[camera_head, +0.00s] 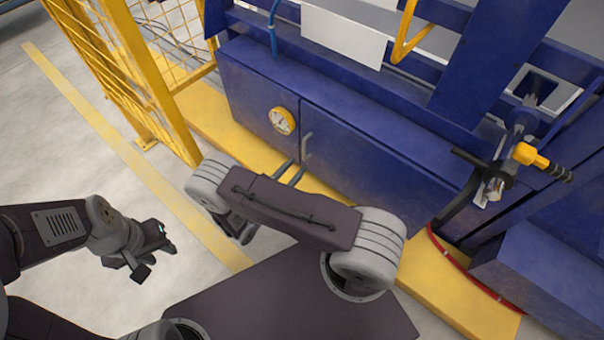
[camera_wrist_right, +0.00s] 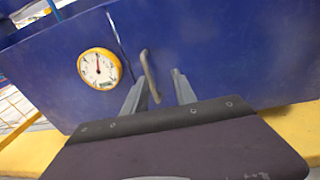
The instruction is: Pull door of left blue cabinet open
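The blue cabinet (camera_head: 256,85) stands on a yellow base. Its door (camera_head: 375,155) looks closed, flush with the front, and also fills the right of the wrist view (camera_wrist_right: 235,50). A grey bar handle (camera_head: 307,147) is at the door's left edge, beside the seam; it also shows in the wrist view (camera_wrist_right: 150,75). My right gripper (camera_head: 289,172) points at the handle with fingers apart. In the right wrist view the handle's lower end lies between its fingers (camera_wrist_right: 157,88); contact is not visible. My left gripper (camera_head: 155,260) is low at left, empty, with fingers apart.
A yellow round gauge (camera_head: 282,121) is left of the handle. A yellow mesh fence (camera_head: 165,110) stands at the left. A yellow-handled valve (camera_head: 530,155) and hoses are at the right. Grey floor (camera_head: 75,150) is clear at the left.

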